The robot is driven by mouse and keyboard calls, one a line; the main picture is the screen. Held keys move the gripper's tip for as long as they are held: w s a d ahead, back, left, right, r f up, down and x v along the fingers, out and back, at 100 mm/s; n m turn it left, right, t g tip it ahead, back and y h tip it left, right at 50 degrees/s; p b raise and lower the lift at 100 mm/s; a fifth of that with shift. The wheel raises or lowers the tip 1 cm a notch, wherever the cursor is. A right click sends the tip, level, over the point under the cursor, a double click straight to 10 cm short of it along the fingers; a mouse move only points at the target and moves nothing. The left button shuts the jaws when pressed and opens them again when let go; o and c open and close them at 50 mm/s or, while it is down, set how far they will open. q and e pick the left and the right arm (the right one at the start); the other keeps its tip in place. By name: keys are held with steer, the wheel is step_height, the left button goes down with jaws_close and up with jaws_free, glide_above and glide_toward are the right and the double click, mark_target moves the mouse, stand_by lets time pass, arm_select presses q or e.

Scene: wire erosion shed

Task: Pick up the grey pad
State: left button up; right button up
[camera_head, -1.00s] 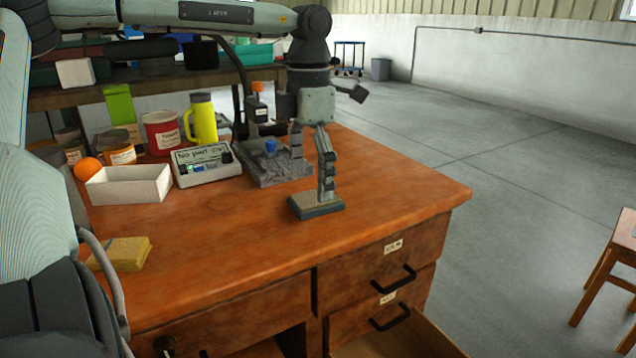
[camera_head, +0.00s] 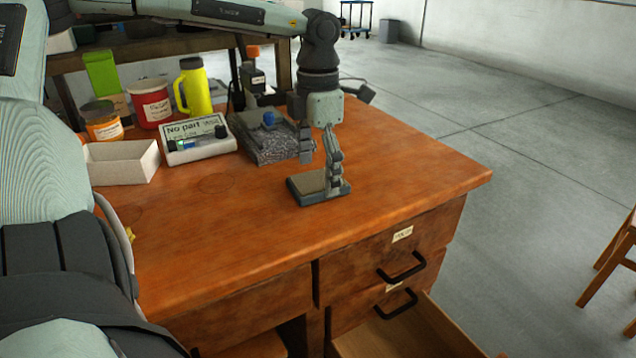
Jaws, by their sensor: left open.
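The grey pad (camera_head: 308,187) lies flat on the wooden bench top, near the middle of the head view. It is a low rectangular block with dark grey sides and a tan-grey top. My left gripper (camera_head: 321,174) points down over it with its fingers apart. The nearer finger overlaps the pad's right part in the picture and hides some of it. The other finger is above its back edge. I cannot tell whether either finger touches the pad. My right gripper is not in view.
Behind are a grey block with a blue knob (camera_head: 268,144), a "No part" sign box (camera_head: 196,144), a white tray (camera_head: 124,163), a yellow jug (camera_head: 194,88) and a red tin (camera_head: 150,104). An open drawer (camera_head: 400,335) juts out below. The bench right of the pad is clear.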

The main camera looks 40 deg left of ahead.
arm_select(q)
steer(key=shift+f, duration=0.5)
steer(key=c, duration=1.5)
steer(key=shift+w+r, duration=0.1)
